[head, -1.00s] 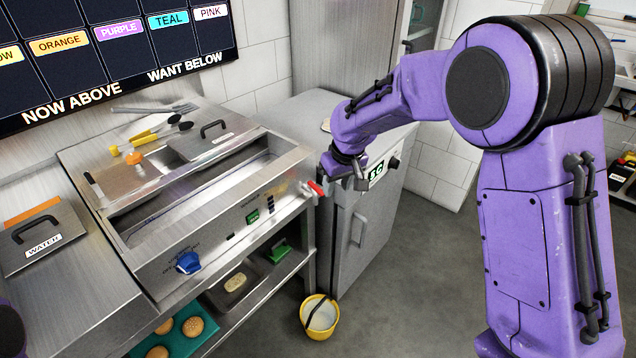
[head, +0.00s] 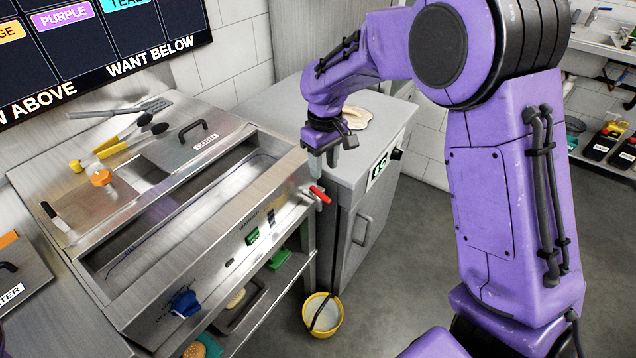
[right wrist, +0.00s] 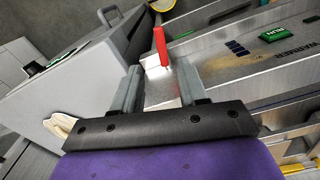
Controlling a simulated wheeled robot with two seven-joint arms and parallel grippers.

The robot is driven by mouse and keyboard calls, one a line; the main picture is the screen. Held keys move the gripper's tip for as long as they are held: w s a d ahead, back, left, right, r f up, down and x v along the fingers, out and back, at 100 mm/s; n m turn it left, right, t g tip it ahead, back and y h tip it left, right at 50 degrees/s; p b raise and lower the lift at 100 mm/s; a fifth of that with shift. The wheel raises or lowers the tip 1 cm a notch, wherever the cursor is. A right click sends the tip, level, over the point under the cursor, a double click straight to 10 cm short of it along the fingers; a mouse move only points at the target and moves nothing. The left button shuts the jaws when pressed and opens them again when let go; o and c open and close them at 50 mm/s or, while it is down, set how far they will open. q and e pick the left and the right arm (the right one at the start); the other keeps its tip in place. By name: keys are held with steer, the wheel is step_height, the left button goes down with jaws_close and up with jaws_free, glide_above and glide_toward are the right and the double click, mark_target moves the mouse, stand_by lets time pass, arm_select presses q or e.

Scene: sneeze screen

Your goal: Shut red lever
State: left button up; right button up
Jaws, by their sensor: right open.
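The red lever (head: 320,194) sticks out from the right end of the steel counter's front panel. It also shows in the right wrist view (right wrist: 160,46), just beyond the fingertips and between their lines. My right gripper (head: 320,166) is open and empty, just above and slightly behind the lever in the head view. Its two grey fingers also show in the right wrist view (right wrist: 158,82), spread apart, with a bare steel surface between them. I cannot tell whether a finger touches the lever. My left gripper is not in view.
The steel counter (head: 215,262) has a long open well, a blue knob (head: 184,304) and a green switch (head: 252,237) on its front. A grey cabinet (head: 372,225) stands close at the right. A yellow bucket (head: 323,315) is on the floor, with open floor to its right.

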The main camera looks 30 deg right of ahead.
mark_target(323, 195)
step_height(323, 195, down, 8)
steer(key=shift+f, duration=0.2)
steer(key=shift+s+f, duration=0.2)
steer(key=shift+f, duration=0.1)
jaws_close()
